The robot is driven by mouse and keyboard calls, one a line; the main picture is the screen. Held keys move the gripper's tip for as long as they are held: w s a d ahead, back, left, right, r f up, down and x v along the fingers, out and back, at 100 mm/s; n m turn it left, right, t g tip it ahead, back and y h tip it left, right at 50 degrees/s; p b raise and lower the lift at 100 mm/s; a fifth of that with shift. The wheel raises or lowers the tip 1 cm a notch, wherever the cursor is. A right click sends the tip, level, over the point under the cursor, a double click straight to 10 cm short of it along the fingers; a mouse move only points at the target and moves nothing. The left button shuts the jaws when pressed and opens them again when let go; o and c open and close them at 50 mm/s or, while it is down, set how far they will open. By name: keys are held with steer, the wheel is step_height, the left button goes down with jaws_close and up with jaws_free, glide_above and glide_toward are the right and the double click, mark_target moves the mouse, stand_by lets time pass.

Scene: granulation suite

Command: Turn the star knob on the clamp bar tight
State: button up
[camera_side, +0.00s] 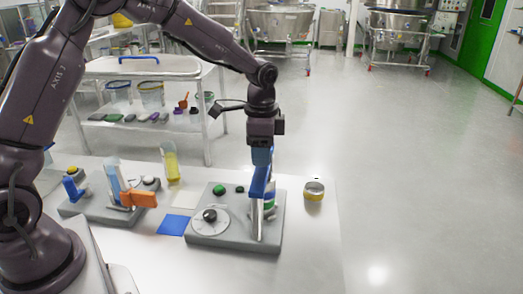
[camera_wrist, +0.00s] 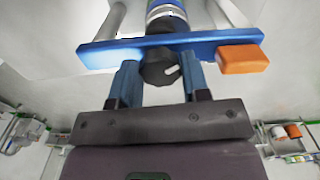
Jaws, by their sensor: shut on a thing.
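The blue clamp bar (camera_side: 260,181) sits on upright posts on a grey base (camera_side: 235,234) in the side view. It also crosses the upper part of the wrist view (camera_wrist: 105,54), with an orange block (camera_wrist: 243,58) at its right end. The dark star knob (camera_wrist: 158,72), with a white mark, sits at the bar's middle. My gripper (camera_side: 262,156) points down over the bar. The side view hides the knob behind the fingers.
The base also carries a dial with a black knob (camera_side: 210,215) and a green button (camera_side: 219,189). A yellow-banded round container (camera_side: 314,189) stands right of it. A blue mat (camera_side: 173,225), a yellow cylinder (camera_side: 170,164) and another fixture with an orange handle (camera_side: 139,199) are left.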

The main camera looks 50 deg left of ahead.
steer(key=m, duration=0.6)
steer(key=shift+m, duration=0.3)
stand_by(0.4)
steer(key=o, duration=0.9)
step_height(320, 180, up, 13)
steer(key=shift+r, duration=0.1)
